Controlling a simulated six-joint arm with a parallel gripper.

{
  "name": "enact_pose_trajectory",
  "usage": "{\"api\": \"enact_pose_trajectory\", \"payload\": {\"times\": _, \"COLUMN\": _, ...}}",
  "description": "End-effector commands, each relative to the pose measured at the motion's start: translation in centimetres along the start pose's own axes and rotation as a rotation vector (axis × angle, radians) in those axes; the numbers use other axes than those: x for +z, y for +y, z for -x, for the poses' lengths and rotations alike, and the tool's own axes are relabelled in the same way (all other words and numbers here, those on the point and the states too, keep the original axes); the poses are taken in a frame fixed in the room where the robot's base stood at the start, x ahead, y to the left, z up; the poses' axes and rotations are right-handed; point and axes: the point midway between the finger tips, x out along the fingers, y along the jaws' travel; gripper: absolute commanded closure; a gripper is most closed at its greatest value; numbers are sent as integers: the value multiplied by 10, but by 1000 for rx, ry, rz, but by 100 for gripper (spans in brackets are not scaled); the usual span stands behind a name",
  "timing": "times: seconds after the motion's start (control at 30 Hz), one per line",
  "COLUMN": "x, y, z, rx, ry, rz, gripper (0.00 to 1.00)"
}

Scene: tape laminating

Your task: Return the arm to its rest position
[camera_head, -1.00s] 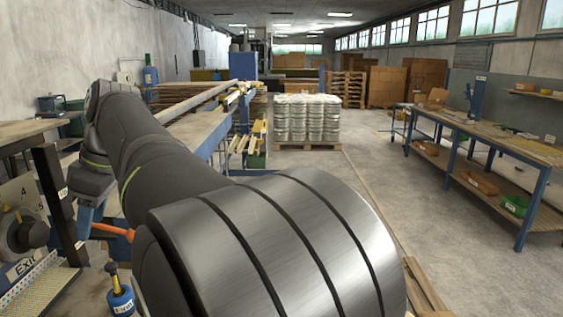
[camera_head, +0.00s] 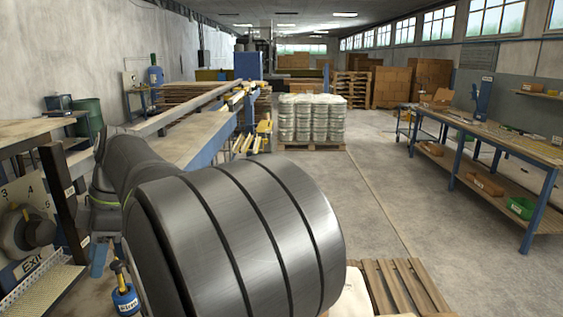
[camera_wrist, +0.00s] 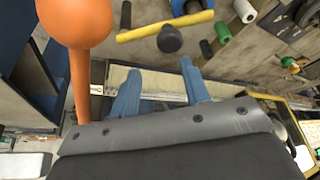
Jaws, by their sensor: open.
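My arm fills the lower left of the head view, with its large dark link in front. My gripper shows in the wrist view as two blue fingers (camera_wrist: 160,88). They stand apart with nothing between them. In the head view, only a small blue part of the gripper end shows behind the arm, and the fingertips are hidden. An orange ball-ended handle (camera_wrist: 76,22) stands close on the left of the wrist view, beside the fingers. I cannot tell whether it touches the gripper.
A long table (camera_head: 190,140) runs behind the arm. A pallet of wrapped drums (camera_head: 311,120) and a right-hand workbench (camera_head: 490,138) stand beyond. The floor between is open.

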Motion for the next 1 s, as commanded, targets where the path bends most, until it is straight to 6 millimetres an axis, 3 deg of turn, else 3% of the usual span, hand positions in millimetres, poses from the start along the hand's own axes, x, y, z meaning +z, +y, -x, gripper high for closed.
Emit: {"api": "enact_pose_trajectory", "payload": {"times": 1.0, "x": 26, "y": -10, "z": 11, "rx": -318, "ry": -1, "rz": 769, "gripper": 57}}
